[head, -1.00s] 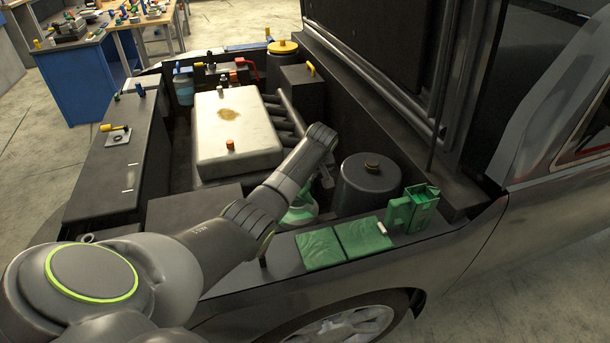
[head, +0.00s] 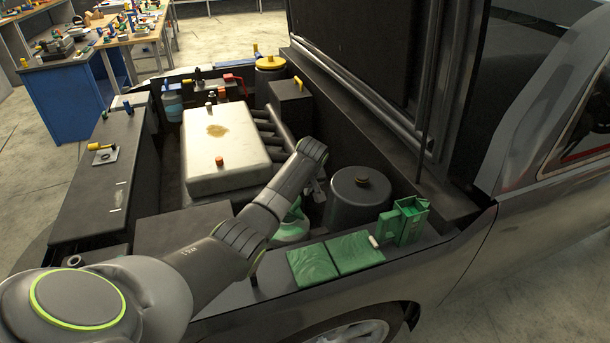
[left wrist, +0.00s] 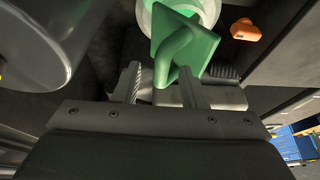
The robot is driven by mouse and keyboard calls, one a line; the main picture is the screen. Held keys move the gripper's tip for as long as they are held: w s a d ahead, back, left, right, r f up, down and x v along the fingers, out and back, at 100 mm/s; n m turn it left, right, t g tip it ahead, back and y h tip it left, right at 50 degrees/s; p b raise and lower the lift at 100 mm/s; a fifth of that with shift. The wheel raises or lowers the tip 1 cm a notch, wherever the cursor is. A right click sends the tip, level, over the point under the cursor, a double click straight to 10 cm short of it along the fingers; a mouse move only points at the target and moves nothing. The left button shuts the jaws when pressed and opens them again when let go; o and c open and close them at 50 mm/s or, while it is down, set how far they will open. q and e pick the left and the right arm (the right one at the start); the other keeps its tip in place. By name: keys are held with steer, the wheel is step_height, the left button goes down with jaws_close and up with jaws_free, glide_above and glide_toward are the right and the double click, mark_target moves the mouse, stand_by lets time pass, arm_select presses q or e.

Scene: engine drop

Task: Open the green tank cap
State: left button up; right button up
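The green cap (left wrist: 190,45) shows in the left wrist view as a square green plate with a curved raised handle, on top of a pale round neck. My left gripper (left wrist: 161,75) is open, and the lower end of the handle lies between its two fingers, with a visible gap to the left finger. I cannot tell whether the right finger touches it. In the head view the green tank (head: 292,228) sits beneath my left arm, which mostly hides it and the cap. My left gripper (head: 317,192) points down there, partly hidden. My right gripper is not in view.
A dark round canister (head: 360,203) stands close right of my left gripper. A white engine cover (head: 226,150) is on the left. The raised hood (head: 385,75) stands behind.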

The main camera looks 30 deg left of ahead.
arm_select(q)
steer(key=p+v, duration=0.1)
steer(key=v, duration=1.5)
steer(key=shift+r+p, duration=0.2)
steer(key=shift+p, duration=0.1)
steer(key=shift+w+d, duration=0.1)
steer(key=shift+d, duration=0.05)
